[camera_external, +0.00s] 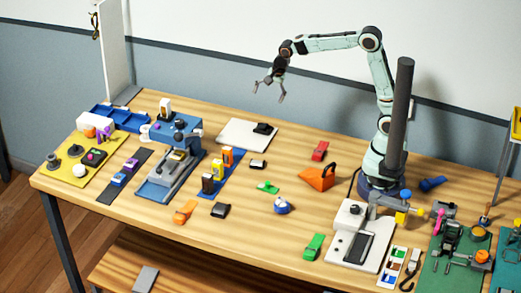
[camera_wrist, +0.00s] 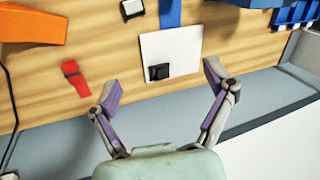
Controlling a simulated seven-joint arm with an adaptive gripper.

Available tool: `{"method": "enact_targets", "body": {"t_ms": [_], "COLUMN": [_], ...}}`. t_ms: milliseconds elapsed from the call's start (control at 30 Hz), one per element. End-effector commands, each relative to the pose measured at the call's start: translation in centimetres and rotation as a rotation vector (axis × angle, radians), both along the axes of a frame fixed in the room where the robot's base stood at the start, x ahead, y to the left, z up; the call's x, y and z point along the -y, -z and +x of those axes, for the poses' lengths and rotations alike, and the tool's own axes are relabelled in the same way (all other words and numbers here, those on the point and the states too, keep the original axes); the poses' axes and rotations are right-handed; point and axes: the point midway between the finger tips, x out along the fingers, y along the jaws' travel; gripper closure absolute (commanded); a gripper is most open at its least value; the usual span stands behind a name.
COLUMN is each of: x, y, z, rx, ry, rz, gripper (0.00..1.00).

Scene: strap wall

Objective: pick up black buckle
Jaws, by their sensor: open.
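A black buckle-like piece (camera_external: 264,128) lies on a white plate (camera_external: 236,135) near the back edge of the table. In the wrist view the black piece (camera_wrist: 159,72) sits near the lower left corner of the white plate (camera_wrist: 180,48). My gripper (camera_external: 268,95) is open and empty, high above the table at the back. In the wrist view its fingers (camera_wrist: 160,86) are spread wide, on either side of the black piece in the picture but apart from it. Another dark piece (camera_external: 220,210) lies on the bare table toward the front; whether it is a buckle is unclear.
A red clip (camera_external: 320,151) and an orange holder (camera_external: 317,178) are right of the plate. A small black and white piece (camera_external: 257,164) lies in front of it. A blue and grey fixture (camera_external: 175,155) stands left. A wall rises behind the table.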

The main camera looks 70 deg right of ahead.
Motion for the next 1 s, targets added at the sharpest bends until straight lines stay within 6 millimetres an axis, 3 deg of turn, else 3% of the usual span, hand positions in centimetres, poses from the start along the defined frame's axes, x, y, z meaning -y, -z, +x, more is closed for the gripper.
{"method": "enact_targets", "body": {"t_ms": [33, 133, 233, 333, 500, 800, 1000], "x": [-0.5, -1.2, -1.8, -2.2, -2.4, -2.5, -2.5], "y": [2.7, 8.0, 13.1, 17.1, 20.3, 24.8, 26.4], "z": [2.0, 4.6, 5.1, 4.2, 3.0, 2.9, 3.0], "rx": [-0.035, -0.1, -0.185, -0.265, -0.326, -0.328, -0.325], "ry": [0.032, 0.057, 0.048, 0.038, 0.031, 0.029, 0.029], "rz": [0.009, 0.012, 0.005, 0.0, -0.007, -0.007, -0.007], "gripper": [0.17, 0.17, 0.17, 0.17, 0.17, 0.17, 0.17]}}
